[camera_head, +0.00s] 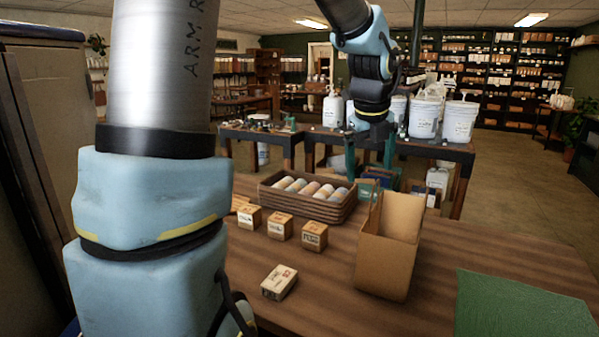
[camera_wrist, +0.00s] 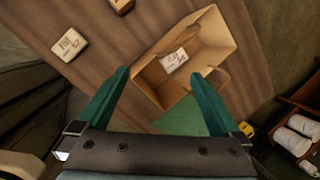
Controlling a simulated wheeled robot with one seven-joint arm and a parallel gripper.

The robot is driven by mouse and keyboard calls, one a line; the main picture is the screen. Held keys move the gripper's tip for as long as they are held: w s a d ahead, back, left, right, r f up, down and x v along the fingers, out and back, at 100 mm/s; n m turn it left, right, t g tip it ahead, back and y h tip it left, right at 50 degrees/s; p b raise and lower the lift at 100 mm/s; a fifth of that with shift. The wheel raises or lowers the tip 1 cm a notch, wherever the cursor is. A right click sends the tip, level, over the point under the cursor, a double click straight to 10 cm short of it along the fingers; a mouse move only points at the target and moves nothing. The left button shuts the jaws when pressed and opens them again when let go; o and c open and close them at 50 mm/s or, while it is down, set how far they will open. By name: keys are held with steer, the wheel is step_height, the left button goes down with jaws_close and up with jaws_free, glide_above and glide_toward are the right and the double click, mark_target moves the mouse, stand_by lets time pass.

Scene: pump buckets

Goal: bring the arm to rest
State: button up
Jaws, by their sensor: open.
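My gripper (camera_head: 369,170) hangs above the table near the open paper bag, fingers pointing down. It also shows in the wrist view (camera_wrist: 159,76), where its two green fingers are spread wide with nothing between them. The brown paper bag (camera_head: 385,263) stands open on the table; it also shows in the wrist view (camera_wrist: 213,35), beyond the fingertips. A small white labelled item (camera_wrist: 174,61) shows inside the bag in the wrist view. My arm covers the left part of the head view.
Several small boxes (camera_head: 313,236) stand before a basket of jars (camera_head: 328,214). A lone box (camera_head: 279,282) lies nearer. A green mat (camera_head: 520,310) covers the table's right corner. White pump buckets (camera_head: 459,122) stand on a table behind.

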steer(key=s+a+f+n, duration=0.3)
steer(key=a+f+n, duration=0.2)
steer(key=n, duration=0.5)
steer(key=s+a+f+n+g+y+b, duration=0.1)
steer(key=s+a+f+n, duration=0.3)
steer(key=a+n, duration=0.6)
steer(key=s+a+f+n+b, duration=0.1)
steer(key=s+a+f+n, duration=0.2)
steer(key=a+f+n, duration=0.3)
steer(key=a+n, duration=0.2)
steer(key=n, duration=0.3)
steer(key=shift+s+n+g, duration=0.2)
steer(key=shift+n+g, duration=0.1)
